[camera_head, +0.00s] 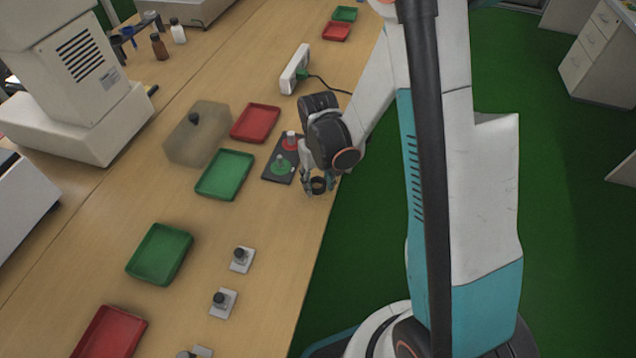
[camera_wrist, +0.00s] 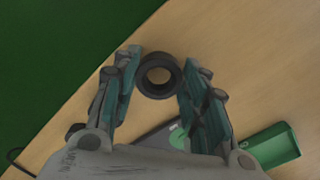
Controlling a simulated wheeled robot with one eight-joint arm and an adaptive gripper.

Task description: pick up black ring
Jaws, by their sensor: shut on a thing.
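The black ring (camera_wrist: 143,76) is a thick dark ring between the two fingertips of my gripper (camera_wrist: 158,78) in the wrist view. Both fingers touch its sides, and the wooden table shows through its hole. In the head view the black ring (camera_head: 318,185) is at the tips of my gripper (camera_head: 319,184), near the table's right edge. My gripper is shut on the ring. I cannot tell whether the ring is clear of the table.
A dark board (camera_head: 270,176) with green and red round pieces is just left of my gripper. Green (camera_head: 224,175) and red (camera_head: 255,122) trays and a translucent box (camera_head: 180,150) stand further left. Small knobbed plates (camera_head: 241,260) are nearer the front. Bare table lies between.

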